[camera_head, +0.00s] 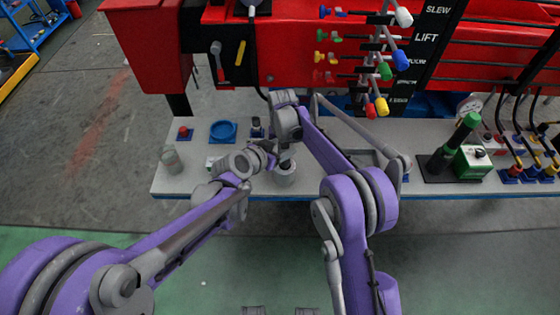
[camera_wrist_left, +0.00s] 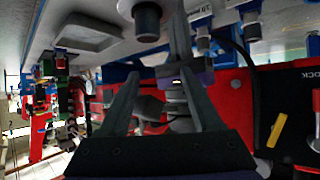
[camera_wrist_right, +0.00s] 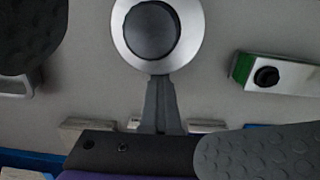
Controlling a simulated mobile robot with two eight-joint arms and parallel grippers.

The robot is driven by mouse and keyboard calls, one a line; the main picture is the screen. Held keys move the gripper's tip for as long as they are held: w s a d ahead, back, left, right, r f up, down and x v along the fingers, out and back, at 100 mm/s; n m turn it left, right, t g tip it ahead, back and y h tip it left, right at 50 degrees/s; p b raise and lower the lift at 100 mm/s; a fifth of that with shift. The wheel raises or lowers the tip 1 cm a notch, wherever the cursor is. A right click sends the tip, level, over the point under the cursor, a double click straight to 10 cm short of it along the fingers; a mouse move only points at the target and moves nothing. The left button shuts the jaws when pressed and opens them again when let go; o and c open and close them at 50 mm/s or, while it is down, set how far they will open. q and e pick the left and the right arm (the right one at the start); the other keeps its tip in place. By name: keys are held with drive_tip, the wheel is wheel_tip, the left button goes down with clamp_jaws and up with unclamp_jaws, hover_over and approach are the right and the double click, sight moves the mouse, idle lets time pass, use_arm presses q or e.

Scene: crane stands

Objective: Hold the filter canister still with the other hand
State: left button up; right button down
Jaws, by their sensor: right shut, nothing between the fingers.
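The filter canister (camera_head: 285,174) is a grey cylinder standing on the bench, partly hidden by my arms in the head view. The right wrist view shows a silver ring with a dark round top (camera_wrist_right: 152,31), seemingly the canister from above. My right gripper (camera_wrist_right: 160,84) is shut and empty, its tips at the ring's near edge; I cannot tell whether they touch. My left gripper (camera_head: 272,149) is beside the canister's upper part. In the left wrist view its fingers (camera_wrist_left: 154,47) are apart, with a dark-ended cylinder (camera_wrist_left: 147,22), likely the canister, near the tips. No grip on it shows.
A red panel (camera_head: 290,55) with coloured levers rises behind.

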use_arm(q)
drive_tip(key=shift+w+a+r+n+t+y, duration=0.15)
drive_tip(key=shift+w+r+n+t, duration=0.2)
drive_tip(key=shift+w+r, duration=0.25)
drive_tip(key=shift+w+a+r+n+t+y, duration=0.15)
drive_tip(key=shift+w+r+n+t, duration=0.1)
drive_tip(key=shift+w+r+t, duration=0.3)
drive_tip(key=shift+v, duration=2.55)
drive_tip(key=shift+w+a+r, duration=0.15)
drive_tip(key=shift+a, duration=0.1)
drive_tip(key=v, duration=0.7)
drive_tip(key=shift+s+a+r, duration=0.2)
drive_tip(key=shift+s+r, duration=0.05)
drive_tip(key=shift+r, duration=0.05)
